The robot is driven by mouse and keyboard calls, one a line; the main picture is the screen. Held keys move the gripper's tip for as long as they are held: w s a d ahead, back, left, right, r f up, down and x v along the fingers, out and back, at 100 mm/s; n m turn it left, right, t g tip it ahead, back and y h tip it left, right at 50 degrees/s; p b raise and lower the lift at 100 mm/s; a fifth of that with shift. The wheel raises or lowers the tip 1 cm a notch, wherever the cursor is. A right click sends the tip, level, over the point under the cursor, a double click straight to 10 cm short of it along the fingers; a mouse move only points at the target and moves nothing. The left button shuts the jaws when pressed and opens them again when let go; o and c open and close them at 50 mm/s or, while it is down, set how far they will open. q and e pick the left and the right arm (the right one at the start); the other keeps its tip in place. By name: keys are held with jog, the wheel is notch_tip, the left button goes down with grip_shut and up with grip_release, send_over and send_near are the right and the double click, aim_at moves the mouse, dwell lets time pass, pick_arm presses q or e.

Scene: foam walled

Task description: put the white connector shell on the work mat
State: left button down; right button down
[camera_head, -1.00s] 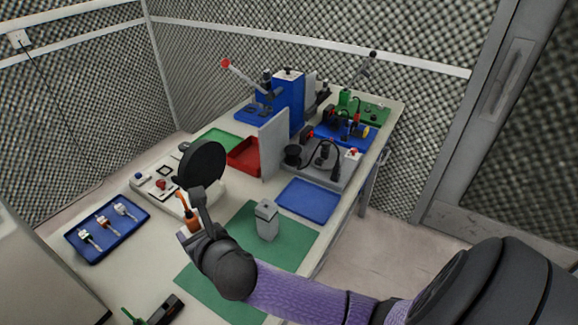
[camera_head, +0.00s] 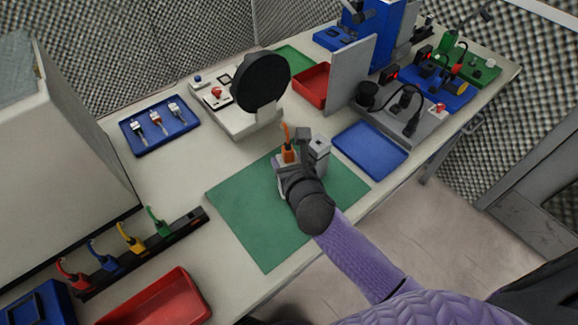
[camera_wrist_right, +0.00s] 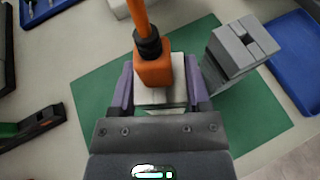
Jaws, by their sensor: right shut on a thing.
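My right gripper (camera_head: 291,162) is over the green work mat (camera_head: 243,212), just left of a grey upright block. In the right wrist view the gripper (camera_wrist_right: 160,88) is shut on the white connector shell (camera_wrist_right: 161,97), a pale piece between its purple-sided fingers. An orange plug (camera_wrist_right: 154,66) with a black collar and orange cable sits against the shell; it also shows in the head view (camera_head: 287,152). The fingers partly hide the shell, and I cannot tell whether it touches the mat (camera_wrist_right: 98,88). My left gripper is out of view.
The grey slotted block (camera_wrist_right: 240,48) stands on the mat close beside the gripper. A blue tray (camera_head: 370,150) lies to the right, a round black disc on a stand (camera_head: 262,82) behind, and a rack of coloured plugs (camera_head: 140,255) at front left. The mat's front left is clear.

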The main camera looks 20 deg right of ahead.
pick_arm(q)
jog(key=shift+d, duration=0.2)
pick_arm(e)
jog(key=shift+c, duration=0.2)
grip_release()
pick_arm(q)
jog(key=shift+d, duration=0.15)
pick_arm(e)
jog(key=shift+s+r+p, duration=0.25)
jog(key=shift+s+p, duration=0.05)
jog(key=shift+p, duration=0.1)
pick_arm(q)
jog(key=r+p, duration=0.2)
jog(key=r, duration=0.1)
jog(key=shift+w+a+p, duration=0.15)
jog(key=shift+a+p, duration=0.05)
jog(key=shift+p, duration=0.1)
pick_arm(e)
jog(key=v, duration=1.1)
jog(key=shift+s, duration=0.2)
